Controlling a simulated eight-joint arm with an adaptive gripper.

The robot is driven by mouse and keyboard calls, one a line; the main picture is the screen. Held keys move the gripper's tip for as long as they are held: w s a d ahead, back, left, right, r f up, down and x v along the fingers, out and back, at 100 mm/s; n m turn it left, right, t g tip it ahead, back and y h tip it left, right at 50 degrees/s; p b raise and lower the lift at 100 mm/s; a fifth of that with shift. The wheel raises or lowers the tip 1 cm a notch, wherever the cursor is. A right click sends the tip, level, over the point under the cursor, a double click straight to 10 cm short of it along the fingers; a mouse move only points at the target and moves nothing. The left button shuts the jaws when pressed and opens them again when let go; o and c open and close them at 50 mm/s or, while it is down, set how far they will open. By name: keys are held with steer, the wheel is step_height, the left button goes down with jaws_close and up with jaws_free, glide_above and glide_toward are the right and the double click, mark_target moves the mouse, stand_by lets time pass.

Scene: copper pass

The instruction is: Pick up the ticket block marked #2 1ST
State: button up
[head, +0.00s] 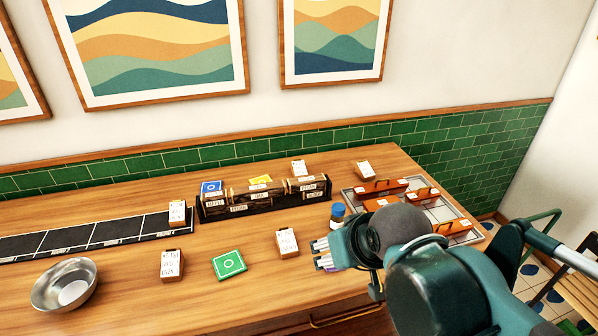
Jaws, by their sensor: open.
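Several small wooden blocks with white, printed faces stand on the wooden counter. One block (287,243) is just left of my gripper, another (172,265) is at the front left, and one (177,213) is at the black strip. Two more stand at the back, one behind the rack (298,169) and one near the tray (364,169). The print is too small to tell which reads #2 1ST. My gripper (319,254) is open, its fingers pointing left towards the nearest block, with a visible gap between them. Nothing shows between the fingers.
A dark rack (264,205) of labelled pieces stands mid-counter. A green card (229,264) lies between two front blocks. A metal bowl (64,286) is at front left, beside a black strip (62,239). A blue-capped bottle (338,213) and tray with orange-brown pieces (459,210) are right.

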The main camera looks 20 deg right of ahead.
steer(key=w+r+p, duration=0.4)
steer(key=w+r, duration=0.3)
steer(key=w, duration=0.5)
steer(key=g+p, duration=0.3)
steer(key=p, duration=0.8)
glide_above(299, 167)
steer(key=f, duration=0.8)
steer(key=s+f, duration=0.1)
steer(key=f, duration=0.3)
steer(key=shift+a+f, duration=0.15)
steer(key=shift+w+f, duration=0.5)
steer(key=shift+f, duration=0.1)
steer(key=shift+f, duration=0.1)
